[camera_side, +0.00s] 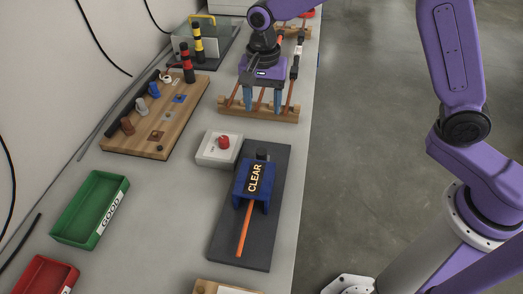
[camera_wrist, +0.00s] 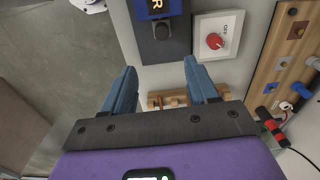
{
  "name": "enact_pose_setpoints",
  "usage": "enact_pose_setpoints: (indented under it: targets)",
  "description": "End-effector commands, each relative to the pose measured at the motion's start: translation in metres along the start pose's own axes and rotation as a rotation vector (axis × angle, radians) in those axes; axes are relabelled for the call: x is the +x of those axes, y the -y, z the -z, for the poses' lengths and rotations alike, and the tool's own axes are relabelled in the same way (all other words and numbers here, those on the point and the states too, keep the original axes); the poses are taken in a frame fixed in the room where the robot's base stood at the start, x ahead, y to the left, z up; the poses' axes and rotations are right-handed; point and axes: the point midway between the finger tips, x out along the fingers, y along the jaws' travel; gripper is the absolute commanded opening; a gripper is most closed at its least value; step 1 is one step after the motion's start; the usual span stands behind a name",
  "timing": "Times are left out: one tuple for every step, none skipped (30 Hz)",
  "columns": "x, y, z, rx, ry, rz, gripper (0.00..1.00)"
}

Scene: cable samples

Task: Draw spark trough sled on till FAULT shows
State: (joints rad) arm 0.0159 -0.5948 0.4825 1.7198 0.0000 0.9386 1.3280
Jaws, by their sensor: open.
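The spark trough sled is a blue block (camera_side: 254,184) on a dark grey base plate (camera_side: 226,236). Its top label reads CLEAR. An orange cable (camera_side: 244,232) comes out of its near end along the plate, and a dark knob or handle (camera_side: 262,155) stands at its far end. In the wrist view the blue block (camera_wrist: 150,10) shows only partly at the top edge, with the dark knob (camera_wrist: 163,31) below it. My gripper (camera_side: 263,108) is open, pointing down over the wooden cable rack, apart from the sled.
A white box with a red knob (camera_side: 223,142) sits left of the sled. The wooden rack (camera_side: 285,116) holds cables. A wooden panel (camera_side: 140,140), a green GOOD tray (camera_side: 67,232) and a red tray (camera_side: 40,279) stand left. The table's right edge is close to the sled.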

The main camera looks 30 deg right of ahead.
Motion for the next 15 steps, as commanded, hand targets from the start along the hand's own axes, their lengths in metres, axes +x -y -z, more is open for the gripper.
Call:
enact_pose_setpoints:
  targets:
    - [0.002, 0.003, 0.002, 0.02, 0.0, -0.001, 0.59]
    - [0.003, 0.003, 0.003, 0.029, 0.0, -0.001, 0.59]
    - [0.004, 0.004, 0.004, 0.037, 0.0, -0.002, 0.59]
    - [0.006, 0.004, 0.004, 0.04, 0.0, -0.002, 0.59]
    - [0.007, 0.004, 0.004, 0.041, 0.0, -0.002, 0.59]
    - [0.011, 0.004, 0.004, 0.04, 0.001, -0.003, 0.59]
    - [0.014, 0.004, 0.004, 0.04, 0.001, -0.004, 0.59]
    - [0.018, 0.004, 0.004, 0.039, 0.001, -0.004, 0.59]
    - [0.024, 0.003, 0.003, 0.038, 0.001, -0.006, 0.59]
    - [0.029, 0.003, 0.003, 0.038, 0.001, -0.005, 0.59]
    - [0.034, 0.003, 0.003, 0.038, 0.001, -0.006, 0.59]
    - [0.041, 0.003, 0.004, 0.038, 0.001, -0.006, 0.59]
    - [0.047, 0.003, 0.004, 0.038, 0.001, -0.006, 0.59]
    - [0.053, 0.003, 0.004, 0.037, 0.001, -0.006, 0.59]
    - [0.06, 0.003, 0.003, 0.037, 0.001, -0.006, 0.59]
